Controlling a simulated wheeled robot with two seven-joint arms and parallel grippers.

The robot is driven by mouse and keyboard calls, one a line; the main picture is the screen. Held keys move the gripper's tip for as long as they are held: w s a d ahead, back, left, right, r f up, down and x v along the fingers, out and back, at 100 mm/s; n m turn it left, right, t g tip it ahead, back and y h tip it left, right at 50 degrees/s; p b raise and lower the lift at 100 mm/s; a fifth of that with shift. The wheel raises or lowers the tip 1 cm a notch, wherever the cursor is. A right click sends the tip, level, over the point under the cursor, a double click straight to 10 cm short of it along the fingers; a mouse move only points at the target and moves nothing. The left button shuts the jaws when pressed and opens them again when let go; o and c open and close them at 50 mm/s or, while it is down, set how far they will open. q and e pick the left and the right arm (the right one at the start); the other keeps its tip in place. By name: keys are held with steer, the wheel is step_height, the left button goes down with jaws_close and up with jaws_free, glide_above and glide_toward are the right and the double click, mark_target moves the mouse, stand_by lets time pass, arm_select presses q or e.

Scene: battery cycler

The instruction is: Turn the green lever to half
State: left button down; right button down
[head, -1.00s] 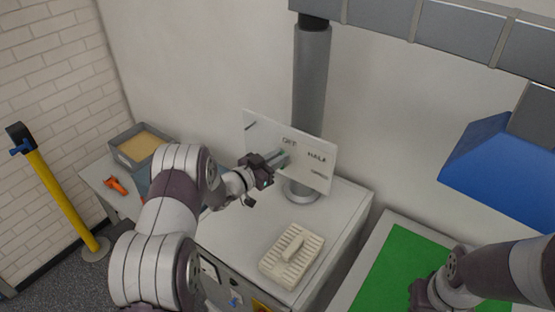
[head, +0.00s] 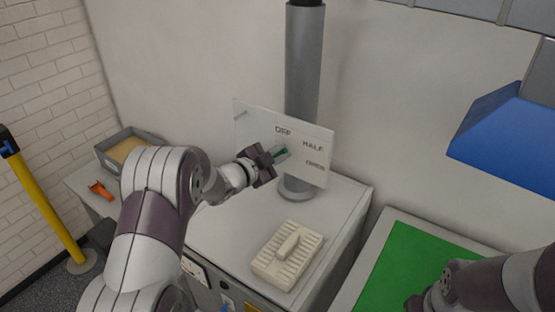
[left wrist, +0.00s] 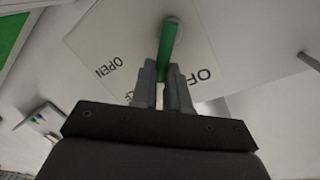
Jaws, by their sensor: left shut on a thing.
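The white panel (head: 245,125) carries the labels OFF, HALF and a third lower one, which reads OPEN in the left wrist view. The green lever (head: 281,154) is on the panel, below OFF and left of HALF. It also shows in the left wrist view (left wrist: 168,42), running from its round pivot down between the fingers. My left gripper (head: 270,158) is shut on the lever's free end; the fingers (left wrist: 165,80) hide that end and cover part of the lettering. My right arm is at the lower right, its gripper (head: 420,302) partly cut off and its fingers unclear.
A grey post (head: 302,75) stands behind the panel on the white cabinet (head: 225,235). A cream ribbed block (head: 287,255) lies on the cabinet top. A bin (head: 112,160) and an orange tool (head: 100,190) are at left. A green mat (head: 400,262) and blue hood (head: 510,135) are at right.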

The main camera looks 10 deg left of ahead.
arm_select(q)
steer(key=shift+s+f, duration=0.1)
stand_by(0.5)
steer(key=c, duration=1.2)
jaws_free()
steer(key=shift+c, duration=0.2)
steer(key=shift+o, duration=0.6)
steer(key=shift+s, duration=0.25)
steer(key=shift+s+a+b, duration=0.25)
steer(key=shift+b, duration=0.15)
steer(key=b+v, duration=0.2)
steer(key=v, duration=1)
steer(key=shift+s, duration=0.1)
